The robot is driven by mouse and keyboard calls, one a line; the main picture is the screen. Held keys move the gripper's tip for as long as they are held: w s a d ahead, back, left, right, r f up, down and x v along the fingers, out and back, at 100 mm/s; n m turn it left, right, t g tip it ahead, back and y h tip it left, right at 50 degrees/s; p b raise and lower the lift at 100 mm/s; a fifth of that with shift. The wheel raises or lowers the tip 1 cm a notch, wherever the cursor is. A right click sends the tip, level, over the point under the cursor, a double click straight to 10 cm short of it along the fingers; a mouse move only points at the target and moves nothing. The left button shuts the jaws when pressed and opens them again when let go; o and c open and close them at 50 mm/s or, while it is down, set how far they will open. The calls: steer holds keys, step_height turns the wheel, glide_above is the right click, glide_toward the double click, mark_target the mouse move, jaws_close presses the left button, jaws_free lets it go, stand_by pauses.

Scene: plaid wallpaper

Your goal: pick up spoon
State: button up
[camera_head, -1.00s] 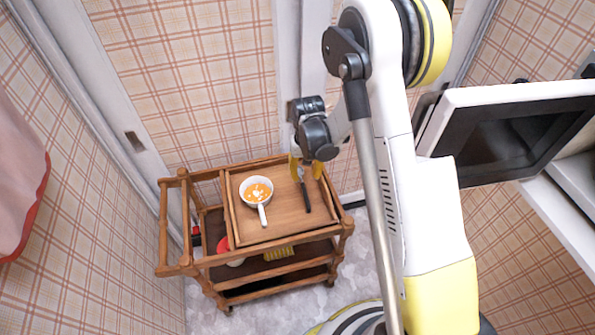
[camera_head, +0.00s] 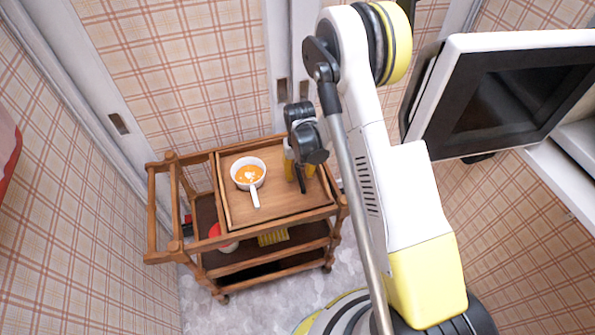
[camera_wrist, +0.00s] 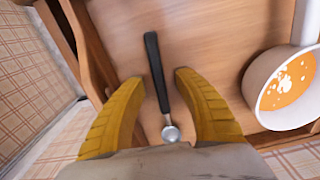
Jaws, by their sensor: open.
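The spoon (camera_wrist: 157,80) lies on the wooden tray top of a cart in the wrist view, with a black handle and a small silver bowl. In the head view only its dark handle (camera_head: 301,183) shows below my gripper. My gripper (camera_wrist: 160,75) is open, with one yellow finger on each side of the spoon. No contact between the fingers and the spoon shows. In the head view my gripper (camera_head: 300,170) is over the right part of the tray.
A white handled bowl of orange soup (camera_head: 248,173) stands on the wooden tray (camera_head: 275,208), left of my gripper; it also shows in the wrist view (camera_wrist: 284,88). The tray has raised edges. A red-and-white item and a yellow item (camera_head: 272,237) sit on the cart's lower shelf.

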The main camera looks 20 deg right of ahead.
jaws_close()
steer(key=shift+r, duration=0.1)
